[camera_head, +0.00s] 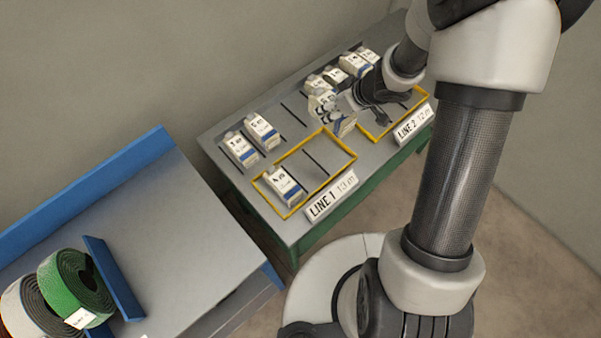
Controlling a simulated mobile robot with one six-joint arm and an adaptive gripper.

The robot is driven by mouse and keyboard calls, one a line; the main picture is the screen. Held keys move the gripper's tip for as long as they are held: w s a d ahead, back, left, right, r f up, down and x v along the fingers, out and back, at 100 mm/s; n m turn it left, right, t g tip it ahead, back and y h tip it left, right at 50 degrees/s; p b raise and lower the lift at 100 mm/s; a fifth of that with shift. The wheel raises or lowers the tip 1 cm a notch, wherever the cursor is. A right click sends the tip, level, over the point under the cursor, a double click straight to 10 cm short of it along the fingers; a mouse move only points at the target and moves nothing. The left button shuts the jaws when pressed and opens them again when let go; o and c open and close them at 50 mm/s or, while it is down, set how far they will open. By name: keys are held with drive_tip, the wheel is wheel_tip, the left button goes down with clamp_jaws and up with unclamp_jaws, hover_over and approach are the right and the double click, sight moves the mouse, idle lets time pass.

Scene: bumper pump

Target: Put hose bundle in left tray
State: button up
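A green coiled hose (78,283) and a grey coiled hose (25,308) stand side by side on the left bench; the frame cuts off part of the grey one. On the far table, the left yellow-edged tray (345,171) is at the LINE 1 sign. It holds one white-and-blue container (283,186) in its left part; its right part is bare. My gripper (338,108) is over the far table between the two trays, far from the hoses. A white-and-blue container (345,126) shows right at its fingers. I cannot tell whether they grip it.
The right yellow-edged tray (368,133) is at the LINE 2 sign (413,124), partly hidden by my arm. Two containers stand at the back left (262,131) and several at the back right (355,65). A blue upright divider (113,277) stands beside the green hose. The bench's middle is clear.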

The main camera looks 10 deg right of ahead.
wheel_tip(320, 180, down, 20)
drive_tip(key=b, duration=1.3)
drive_tip(key=shift+w+d+r, duration=0.1)
drive_tip(key=shift+w, duration=0.05)
drive_tip(key=shift+r, duration=0.15)
drive_tip(key=o, duration=1.5)
drive_tip(key=shift+f, duration=0.2)
